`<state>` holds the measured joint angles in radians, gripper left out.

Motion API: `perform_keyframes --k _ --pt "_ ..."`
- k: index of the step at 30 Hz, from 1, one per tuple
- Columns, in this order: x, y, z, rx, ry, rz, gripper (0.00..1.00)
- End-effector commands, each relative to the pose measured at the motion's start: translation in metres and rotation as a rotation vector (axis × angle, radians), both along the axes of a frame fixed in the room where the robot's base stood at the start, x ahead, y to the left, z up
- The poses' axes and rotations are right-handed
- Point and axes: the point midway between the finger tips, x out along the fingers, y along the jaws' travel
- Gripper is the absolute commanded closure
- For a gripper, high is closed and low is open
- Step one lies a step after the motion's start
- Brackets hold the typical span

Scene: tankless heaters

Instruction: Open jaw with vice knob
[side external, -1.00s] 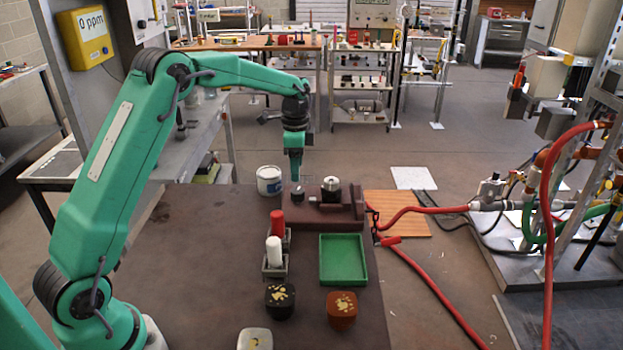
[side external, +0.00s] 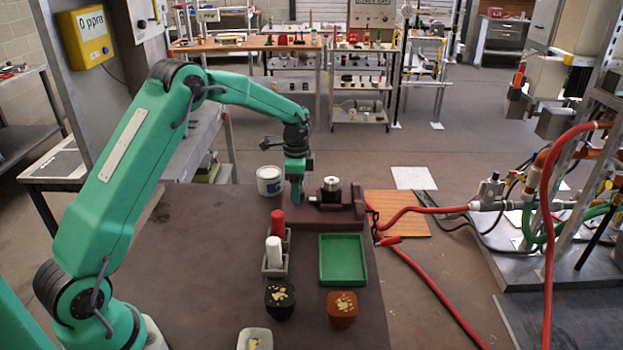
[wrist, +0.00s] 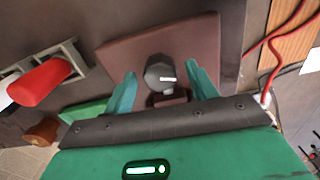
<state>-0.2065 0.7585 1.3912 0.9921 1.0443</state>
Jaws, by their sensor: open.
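The vice (side external: 345,213) is a brown block on a brown base plate at the far end of the table. It also shows in the wrist view (wrist: 200,42). A silver and black round part (side external: 331,187) sits in its jaw area. The vice knob (wrist: 158,68) is dark and round with a white mark. In the wrist view it lies between the two green fingers of my gripper (wrist: 160,72), with gaps at both sides. My gripper (side external: 296,199) is open, points down at the knob and hides it in the side view.
A white can (side external: 269,181) stands left of the vice. A holder (side external: 274,270) with a red and a white cylinder, a green tray (side external: 343,278), and a black (side external: 280,310) and a brown pot (side external: 341,316) stand nearer. Red hoses (side external: 425,209) run at the right.

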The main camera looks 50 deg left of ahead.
Motion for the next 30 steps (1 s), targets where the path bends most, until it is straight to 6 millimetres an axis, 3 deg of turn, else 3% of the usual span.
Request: perform_keyframes --k 12,19,30 --pt "-0.0002 -0.0001 -0.0067 0.000 0.000 0.000 0.43" --pt "-0.0001 -0.0001 -0.0065 0.000 0.000 0.000 0.88" --pt "-0.0003 -0.0003 -0.0063 -0.001 0.001 0.034 0.88"
